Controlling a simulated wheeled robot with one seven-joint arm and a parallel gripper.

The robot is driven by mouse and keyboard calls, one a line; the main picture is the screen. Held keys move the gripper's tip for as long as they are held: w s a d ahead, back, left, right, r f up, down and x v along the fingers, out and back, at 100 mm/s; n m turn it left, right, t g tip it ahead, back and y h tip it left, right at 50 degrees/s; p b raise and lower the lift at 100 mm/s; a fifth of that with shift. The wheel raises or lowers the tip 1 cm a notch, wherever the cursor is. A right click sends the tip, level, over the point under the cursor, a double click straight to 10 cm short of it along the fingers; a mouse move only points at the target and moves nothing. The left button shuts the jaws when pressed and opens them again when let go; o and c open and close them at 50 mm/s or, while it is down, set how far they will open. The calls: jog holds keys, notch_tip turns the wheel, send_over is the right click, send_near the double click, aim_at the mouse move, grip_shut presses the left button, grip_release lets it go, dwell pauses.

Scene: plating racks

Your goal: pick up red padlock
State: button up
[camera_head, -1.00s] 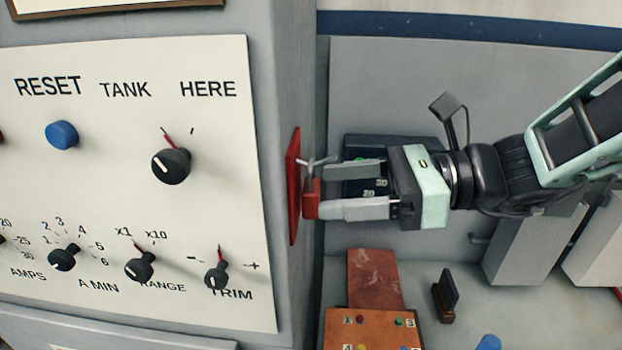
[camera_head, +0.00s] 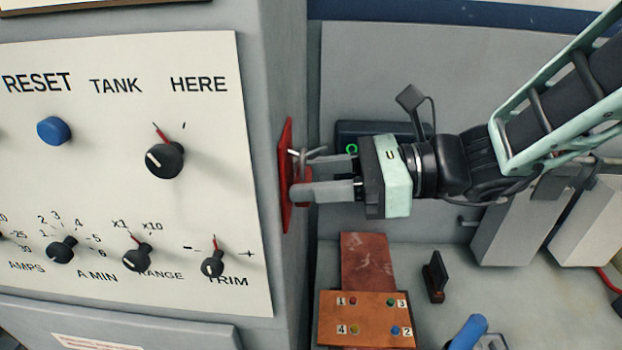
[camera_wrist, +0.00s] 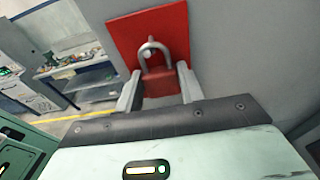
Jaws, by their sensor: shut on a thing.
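The red padlock (camera_wrist: 158,82) hangs by its silver shackle from a hook on the red plate (camera_wrist: 122,38), which is fixed to the side of the grey cabinet. My gripper (camera_wrist: 158,88) has one finger on each side of the padlock body and is shut on it. In the head view the red plate (camera_head: 286,180) is seen nearly edge-on, and my gripper (camera_head: 304,178) reaches it from the right. The near finger hides much of the padlock there. The shackle still shows on the hook.
The cabinet's white panel (camera_head: 120,200) with knobs and a blue button stands at left. Below my gripper are an orange box (camera_head: 367,320) with numbered buttons, a black upright piece (camera_head: 434,277) and a blue-handled object (camera_head: 467,332). A dark device with a green light (camera_head: 351,149) is behind.

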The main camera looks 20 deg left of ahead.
jog(key=shift+r, duration=0.1)
jog(key=shift+r+b, duration=0.6)
jog(key=shift+b, duration=0.1)
jog(key=f+b+v, duration=0.2)
jog(key=b+v, duration=0.5)
jog(key=v, duration=1.1)
jog(key=shift+d+f, duration=0.15)
jog(key=shift+f, duration=0.2)
jog(key=shift+s, duration=0.1)
jog(key=shift+d+f, duration=0.2)
jog(key=shift+d, duration=0.3)
